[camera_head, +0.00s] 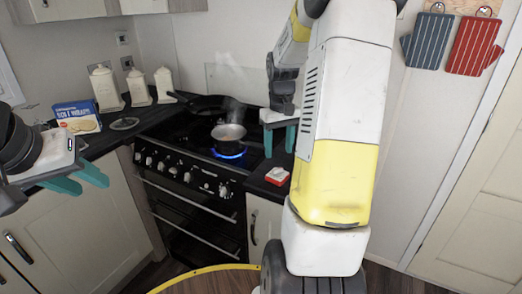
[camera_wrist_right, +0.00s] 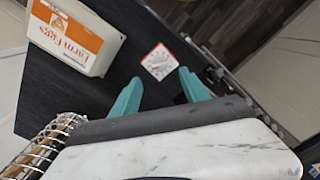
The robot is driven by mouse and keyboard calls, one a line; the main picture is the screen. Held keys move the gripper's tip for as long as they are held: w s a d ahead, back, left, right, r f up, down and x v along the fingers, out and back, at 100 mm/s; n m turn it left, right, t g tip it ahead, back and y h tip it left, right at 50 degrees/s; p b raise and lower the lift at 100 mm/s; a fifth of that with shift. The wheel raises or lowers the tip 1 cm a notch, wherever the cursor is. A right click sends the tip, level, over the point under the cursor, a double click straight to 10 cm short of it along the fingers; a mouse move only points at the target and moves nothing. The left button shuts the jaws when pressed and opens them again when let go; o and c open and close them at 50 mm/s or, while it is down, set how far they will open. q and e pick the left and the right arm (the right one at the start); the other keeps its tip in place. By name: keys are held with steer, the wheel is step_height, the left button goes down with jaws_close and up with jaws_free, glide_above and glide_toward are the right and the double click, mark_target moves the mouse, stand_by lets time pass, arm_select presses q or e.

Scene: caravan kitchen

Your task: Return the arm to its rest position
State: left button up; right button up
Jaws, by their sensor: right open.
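My right arm rises through the middle of the head view, yellow and white, with the elbow high and the forearm bent back. Its gripper (camera_head: 279,140) hangs above the dark counter just right of the hob. In the right wrist view its teal fingers (camera_wrist_right: 160,92) are apart with nothing between them. My left gripper (camera_head: 79,181) is at the left of the head view, in front of the cabinets. Its teal fingers are apart and empty.
A steaming saucepan (camera_head: 229,132) sits over a blue flame on the black cooker (camera_head: 185,165); a frying pan (camera_head: 205,104) is behind. A red-and-white item (camera_head: 277,176) lies on the counter near my right gripper. The wrist view shows an egg box (camera_wrist_right: 75,37) and wire rack (camera_wrist_right: 42,145).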

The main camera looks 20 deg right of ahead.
steer(key=shift+r, duration=0.3)
steer(key=shift+a+r, duration=0.1)
steer(key=shift+r, duration=0.1)
steer(key=s+a+r+t+y, duration=0.1)
steer(key=s+a+r+t, duration=0.2)
steer(key=s+a+r, duration=0.3)
steer(key=s+a+r+t+y, duration=0.1)
steer(key=s+a+r+t, duration=0.2)
steer(key=s+a+r, duration=0.3)
steer(key=s+a, duration=0.4)
steer(key=s, duration=0.2)
steer(key=shift+a, duration=0.4)
